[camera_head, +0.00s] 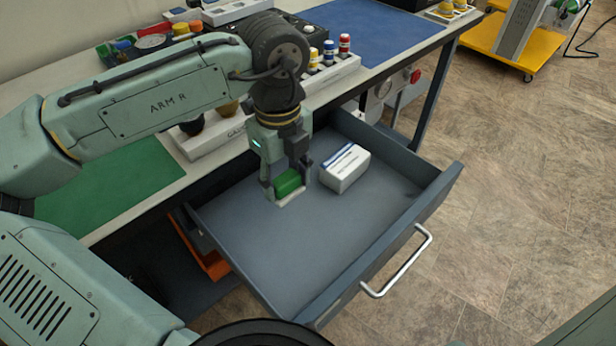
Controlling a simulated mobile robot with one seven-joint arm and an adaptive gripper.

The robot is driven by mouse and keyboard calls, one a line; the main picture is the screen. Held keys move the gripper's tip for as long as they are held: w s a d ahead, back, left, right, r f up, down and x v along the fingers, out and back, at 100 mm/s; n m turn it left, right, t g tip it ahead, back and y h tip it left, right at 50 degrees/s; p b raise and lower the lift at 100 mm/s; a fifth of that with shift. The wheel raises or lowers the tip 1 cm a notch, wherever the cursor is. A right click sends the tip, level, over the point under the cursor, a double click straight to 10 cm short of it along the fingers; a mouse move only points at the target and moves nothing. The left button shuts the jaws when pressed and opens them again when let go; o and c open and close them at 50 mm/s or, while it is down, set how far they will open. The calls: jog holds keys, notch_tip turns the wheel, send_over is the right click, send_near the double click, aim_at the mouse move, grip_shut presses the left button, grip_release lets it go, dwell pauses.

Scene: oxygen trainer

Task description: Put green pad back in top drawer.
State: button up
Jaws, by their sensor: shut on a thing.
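My gripper (288,188) is shut on the green pad (287,181), a small green block with a pale underside. The gripper points down and holds the pad over the left part of the open drawer (310,245). I cannot tell whether the pad touches the drawer floor or hangs just above it. The drawer is grey-blue, pulled far out from under the workbench, with a silver bar handle (398,270) on its front. A white box with a blue stripe (345,167) lies in the drawer, to the right of the pad.
The workbench top (165,205) carries a green mat (115,190), a blue mat (375,28) and racks with coloured fittings (325,62). An orange object (212,262) shows below, left of the drawer. The drawer's front half is bare. A yellow-based cart (500,45) stands at the back right.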

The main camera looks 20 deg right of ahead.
aim_at(291, 220)
jog(key=shift+w+d, duration=0.1)
jog(key=shift+d, duration=0.15)
jog(key=shift+d+f, duration=0.15)
jog(key=shift+f, duration=0.05)
notch_tip(291, 220, down, 10)
jog(key=shift+r, duration=0.2)
jog(key=shift+f, duration=0.2)
jog(key=o, duration=1.1)
jog(key=shift+w+r, duration=0.1)
jog(key=shift+r, duration=0.05)
notch_tip(291, 220, up, 12)
jog(key=shift+r, duration=0.1)
